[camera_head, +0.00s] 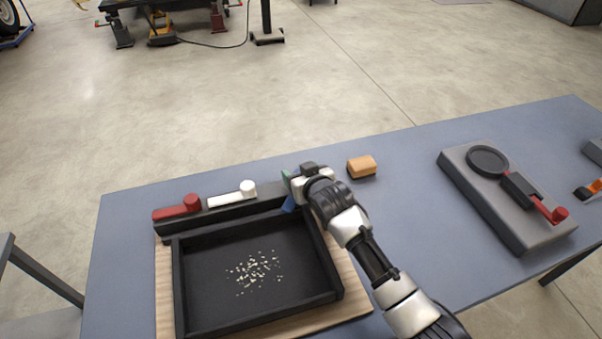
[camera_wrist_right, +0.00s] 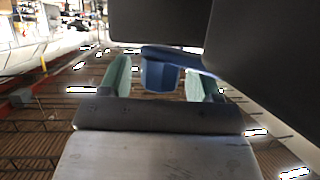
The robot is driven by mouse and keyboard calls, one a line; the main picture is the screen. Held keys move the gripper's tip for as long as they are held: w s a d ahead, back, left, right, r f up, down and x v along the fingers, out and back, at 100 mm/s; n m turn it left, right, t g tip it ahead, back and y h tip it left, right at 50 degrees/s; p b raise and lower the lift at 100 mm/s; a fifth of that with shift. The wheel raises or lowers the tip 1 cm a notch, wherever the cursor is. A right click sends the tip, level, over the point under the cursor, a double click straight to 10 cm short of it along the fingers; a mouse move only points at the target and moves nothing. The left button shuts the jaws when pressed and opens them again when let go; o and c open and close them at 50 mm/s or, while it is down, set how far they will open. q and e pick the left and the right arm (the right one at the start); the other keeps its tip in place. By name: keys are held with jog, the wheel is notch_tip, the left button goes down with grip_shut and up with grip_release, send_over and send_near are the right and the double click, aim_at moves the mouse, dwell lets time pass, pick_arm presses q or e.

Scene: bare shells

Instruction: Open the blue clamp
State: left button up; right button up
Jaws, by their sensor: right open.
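The blue clamp (camera_head: 289,204) is at the right end of the black bar along the back of the black tray (camera_head: 338,278); my right gripper and wrist hide most of it in the head view. My right gripper (camera_head: 288,180) is over that end of the bar. In the right wrist view the blue clamp's knob (camera_wrist_right: 158,73) shows between the two open green fingertips of my right gripper (camera_wrist_right: 160,82), with a blue arm running off to the right. A gap shows on each side of the knob; contact cannot be told. My left gripper is not in view.
A red clamp (camera_head: 178,207) and a white clamp (camera_head: 232,194) sit on the same bar, to the left. Pale bits (camera_head: 252,271) lie in the tray. An orange block (camera_head: 361,166) and a grey fixture (camera_head: 510,195) with a red-knobbed handle are to the right on the blue-grey table (camera_head: 130,250).

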jog(key=shift+s, duration=0.1)
jog(key=v, duration=1)
jog(key=shift+s+d, duration=0.2)
jog(key=shift+s, duration=0.05)
jog(key=shift+r, duration=0.1)
